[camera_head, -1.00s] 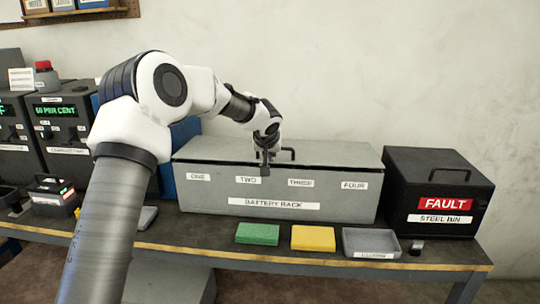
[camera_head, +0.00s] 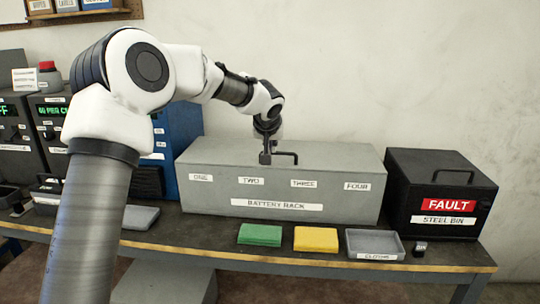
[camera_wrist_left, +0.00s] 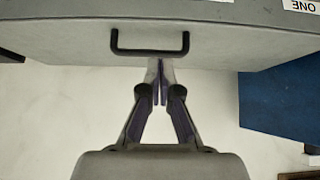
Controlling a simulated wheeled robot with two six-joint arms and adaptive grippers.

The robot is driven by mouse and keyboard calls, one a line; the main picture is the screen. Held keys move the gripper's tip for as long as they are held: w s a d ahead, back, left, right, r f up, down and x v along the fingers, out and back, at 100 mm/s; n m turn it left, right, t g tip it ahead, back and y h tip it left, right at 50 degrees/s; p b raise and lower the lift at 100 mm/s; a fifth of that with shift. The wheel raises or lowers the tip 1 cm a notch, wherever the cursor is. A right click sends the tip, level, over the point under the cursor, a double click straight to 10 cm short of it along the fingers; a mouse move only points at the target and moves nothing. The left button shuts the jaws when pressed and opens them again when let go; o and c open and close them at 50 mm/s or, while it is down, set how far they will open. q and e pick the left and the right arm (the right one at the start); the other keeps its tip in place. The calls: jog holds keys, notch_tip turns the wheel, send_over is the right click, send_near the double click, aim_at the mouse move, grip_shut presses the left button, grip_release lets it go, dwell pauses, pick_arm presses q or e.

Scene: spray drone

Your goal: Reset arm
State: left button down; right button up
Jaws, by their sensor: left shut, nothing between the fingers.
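My left arm comes in from the left of the head view, and its gripper (camera_head: 266,157) is over the top of the grey battery rack (camera_head: 215,160), beside the rack's black lid handle (camera_head: 285,155). The rack's lid looks closed, with labels ONE to FOUR along the front. In the left wrist view the gripper's fingers (camera_wrist_left: 160,85) are together with nothing between them. There the handle (camera_wrist_left: 150,50) lies just beyond the fingertips, and I see no grip on it. My right gripper is in no view.
A black fault steel bin (camera_head: 440,195) stands right of the rack. A green cloth (camera_head: 260,234), a yellow cloth (camera_head: 316,239) and a grey tray (camera_head: 375,243) lie along the bench front. Blue equipment (camera_head: 182,150) and dark charger boxes (camera_head: 55,120) stand left, partly behind my arm.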

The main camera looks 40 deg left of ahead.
pick_arm(q)
jog(key=d+v, duration=0.1)
jog(key=v, duration=0.4)
jog(key=s+d+f+g, duration=0.2)
jog(key=f, duration=0.7)
jog(key=s+d+f+m+g+p, duration=0.1)
jog(key=s+d+f+g, duration=0.1)
jog(key=f, duration=0.8)
jog(key=s+d+f+m+g, duration=0.1)
jog(key=s+d+f+g, duration=0.1)
jog(key=f, duration=0.8)
jog(key=shift+s+d+f+h, duration=0.15)
jog(key=shift+s+d+h, duration=0.2)
jog(key=shift+s, duration=0.25)
jog(key=s+d+f+g+h+p, duration=0.1)
jog(key=s+d+f, duration=0.2)
jog(key=s+f, duration=0.35)
jog(key=s+d+f+m+g+h, duration=0.1)
jog(key=s+d+f+g, duration=0.1)
jog(key=s+d+f, duration=0.45)
jog(key=s+d+f+g+h+p, duration=0.1)
jog(key=s+f, duration=0.4)
jog(key=s, duration=0.4)
jog(key=s+d+m+t, duration=0.2)
jog(key=s+t, duration=0.1)
jog(key=s, duration=0.6)
jog(key=shift+s+d+f+m, duration=0.3)
jog(key=shift+s+d+f, duration=0.05)
jog(key=shift+s+f, duration=0.05)
